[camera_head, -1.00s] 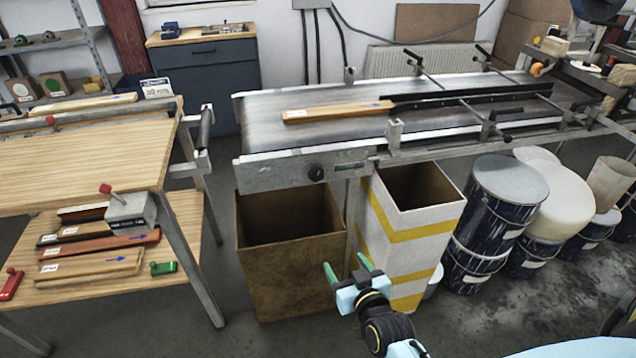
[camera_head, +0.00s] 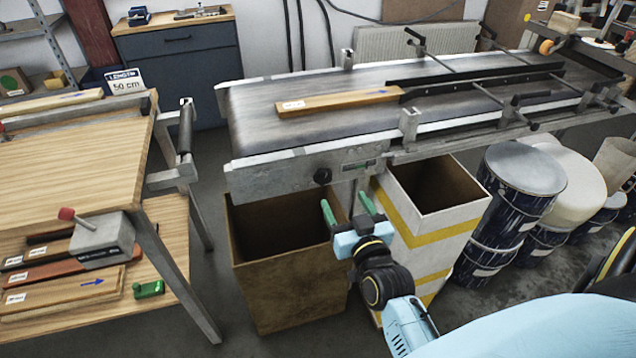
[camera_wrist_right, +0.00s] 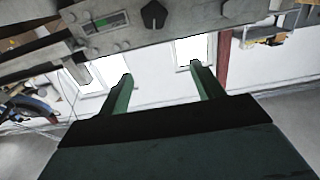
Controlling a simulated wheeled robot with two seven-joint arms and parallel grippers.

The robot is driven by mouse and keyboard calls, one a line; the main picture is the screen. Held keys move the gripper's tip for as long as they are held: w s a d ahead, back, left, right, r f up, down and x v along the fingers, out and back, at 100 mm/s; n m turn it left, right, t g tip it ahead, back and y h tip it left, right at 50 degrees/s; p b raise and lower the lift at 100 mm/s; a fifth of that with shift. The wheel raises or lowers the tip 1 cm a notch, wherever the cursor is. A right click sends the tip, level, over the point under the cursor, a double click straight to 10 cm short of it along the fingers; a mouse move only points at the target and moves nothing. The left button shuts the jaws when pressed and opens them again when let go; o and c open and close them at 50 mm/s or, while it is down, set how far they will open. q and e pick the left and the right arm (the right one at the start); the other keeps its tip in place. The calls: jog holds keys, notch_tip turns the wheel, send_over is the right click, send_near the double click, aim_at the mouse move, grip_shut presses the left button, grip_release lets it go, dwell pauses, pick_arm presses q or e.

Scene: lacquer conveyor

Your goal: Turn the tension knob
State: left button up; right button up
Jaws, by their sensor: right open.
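The black tension knob (camera_head: 322,176) is on the side plate of the conveyor (camera_head: 265,183), left of a small gauge with a green mark (camera_head: 358,166). In the right wrist view the knob (camera_wrist_right: 154,14) is at the top, pointed in shape, with the gauge (camera_wrist_right: 106,22) to its left. My right gripper (camera_head: 347,205) is open and empty, its green fingers pointing up below and slightly right of the knob, apart from it. In the right wrist view the fingers (camera_wrist_right: 163,85) stand apart with nothing between them. My left gripper is not in view.
A brown bin (camera_head: 285,285) and a white bin with yellow stripes (camera_head: 432,235) stand under the conveyor near my right gripper. A wooden strip (camera_head: 338,101) lies on the belt. Dark drums (camera_head: 520,190) stand at right, a wooden workbench (camera_head: 75,165) at left.

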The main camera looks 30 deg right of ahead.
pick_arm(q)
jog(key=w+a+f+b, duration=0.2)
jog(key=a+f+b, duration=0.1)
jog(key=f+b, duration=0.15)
pick_arm(e)
send_near(325, 180)
jog(key=b+x, duration=0.2)
jog(key=x, duration=0.6)
jog(key=shift+w, duration=0.2)
jog(key=shift+w+d+b, duration=0.15)
jog(key=shift+w+b, duration=0.15)
jog(key=shift+w, duration=0.1)
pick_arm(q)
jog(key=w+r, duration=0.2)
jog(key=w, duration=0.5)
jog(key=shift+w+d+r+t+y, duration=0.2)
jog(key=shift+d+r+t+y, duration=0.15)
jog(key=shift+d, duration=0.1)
pick_arm(e)
jog(key=c, duration=1)
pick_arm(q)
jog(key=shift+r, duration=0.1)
